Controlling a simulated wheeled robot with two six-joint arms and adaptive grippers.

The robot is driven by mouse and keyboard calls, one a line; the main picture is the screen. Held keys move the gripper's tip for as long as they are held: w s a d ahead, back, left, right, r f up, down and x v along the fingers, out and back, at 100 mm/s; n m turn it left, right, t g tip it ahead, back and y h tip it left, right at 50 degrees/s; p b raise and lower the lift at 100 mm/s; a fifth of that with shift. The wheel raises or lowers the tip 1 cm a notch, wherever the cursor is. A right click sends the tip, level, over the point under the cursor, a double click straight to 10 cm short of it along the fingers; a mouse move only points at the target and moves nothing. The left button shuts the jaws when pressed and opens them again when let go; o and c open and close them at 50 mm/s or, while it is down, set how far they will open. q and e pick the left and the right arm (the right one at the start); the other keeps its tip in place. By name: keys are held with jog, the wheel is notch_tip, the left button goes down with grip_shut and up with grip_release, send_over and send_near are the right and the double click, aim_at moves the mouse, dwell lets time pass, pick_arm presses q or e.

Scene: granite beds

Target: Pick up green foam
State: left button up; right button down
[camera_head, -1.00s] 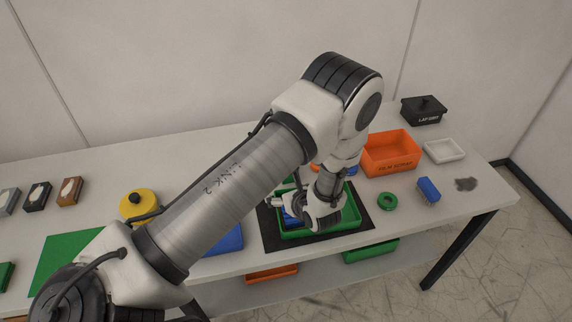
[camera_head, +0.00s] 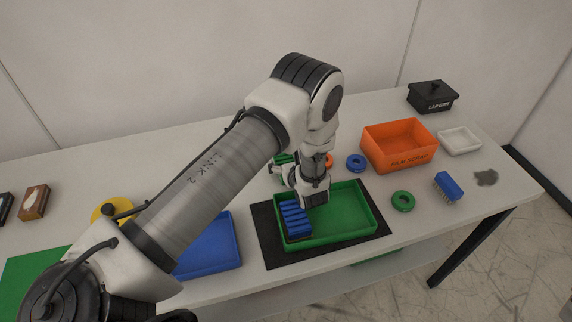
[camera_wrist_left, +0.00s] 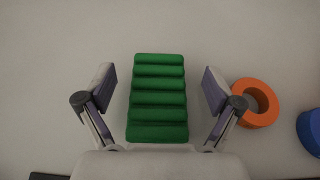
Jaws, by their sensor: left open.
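The green foam (camera_wrist_left: 158,97), a ribbed green block, lies on the pale table in the left wrist view. In the head view only a bit of the green foam (camera_head: 283,159) shows behind my left gripper (camera_head: 280,172). In the wrist view my left gripper (camera_wrist_left: 159,92) is open, with one finger on each side of the foam and a visible gap on both sides. It holds nothing. My right gripper is not in view.
A green tray (camera_head: 372,205) on a black mat (camera_head: 268,240) holds a blue ribbed block (camera_head: 295,220). Orange (camera_wrist_left: 257,103), blue (camera_head: 356,162) and green rings (camera_head: 403,201) lie nearby. An orange film scrap bin (camera_head: 400,146) stands to the right. A blue brush-like block (camera_head: 448,186) lies farther right.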

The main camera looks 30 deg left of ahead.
pick_arm(q)
jog(key=p+x, duration=0.1)
jog(key=x, duration=0.1)
jog(key=shift+w+a+r, duration=0.1)
jog(key=shift+w+a, duration=0.05)
jog(key=shift+a, duration=0.15)
jog(key=shift+w+a+f, duration=0.2)
jog(key=shift+a+f, duration=0.05)
jog(key=shift+f, duration=0.05)
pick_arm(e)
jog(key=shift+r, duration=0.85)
pick_arm(q)
jog(key=shift+d+r, duration=0.1)
jog(key=c, duration=1)
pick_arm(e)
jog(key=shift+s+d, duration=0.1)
pick_arm(q)
jog(key=shift+o, duration=0.2)
